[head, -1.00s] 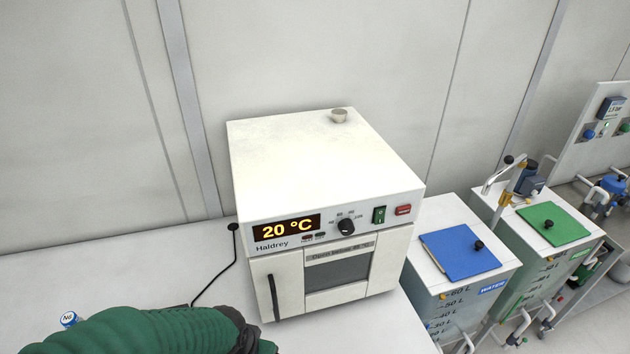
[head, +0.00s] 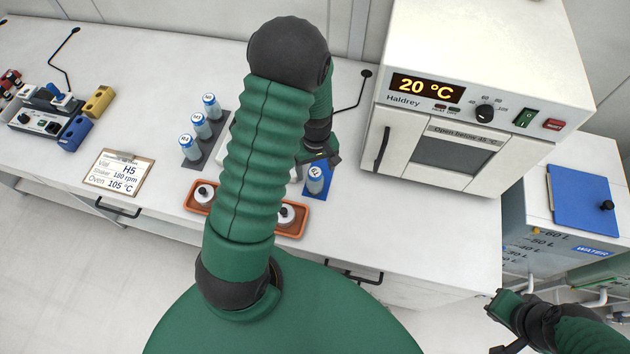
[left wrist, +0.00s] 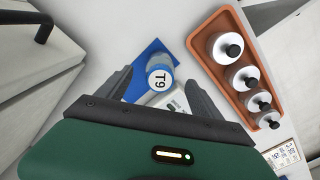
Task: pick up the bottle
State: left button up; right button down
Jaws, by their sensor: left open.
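A bottle (head: 315,182) with a blue band and a white top stands on a blue mat (head: 325,189) on the bench. In the left wrist view the bottle (left wrist: 160,76), its top marked T9, shows between my finger tips on the blue mat (left wrist: 148,56). My left gripper (head: 322,157) is open just behind and above it; I cannot tell whether the fingers reach down beside it. My right gripper (head: 494,330) is open and empty at the lower right, away from the bench objects.
An orange tray (head: 291,233) with several black-knobbed white pots lies close to the bottle. Three blue-capped bottles (head: 200,126) stand on a dark strip at left. A white oven (head: 445,150) stands at right. A clipboard (head: 118,173) lies on the left bench.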

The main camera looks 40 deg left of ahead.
aim_at(316, 180)
pick_arm(q)
jog(key=shift+w+d+f, duration=0.1)
jog(key=shift+d+f, duration=0.15)
jog(key=shift+f, duration=0.65)
jog(key=f, duration=0.3)
jog(key=f+p, duration=0.1)
jog(key=shift+a+f, duration=0.15)
jog(key=shift+a, duration=0.15)
jog(key=shift+a+f, duration=0.25)
jog(key=shift+f, duration=0.05)
jog(key=shift+d+r, duration=0.15)
jog(key=shift+d, duration=0.25)
jog(key=c, duration=1)
jog(key=shift+a, duration=0.2)
grip_shut()
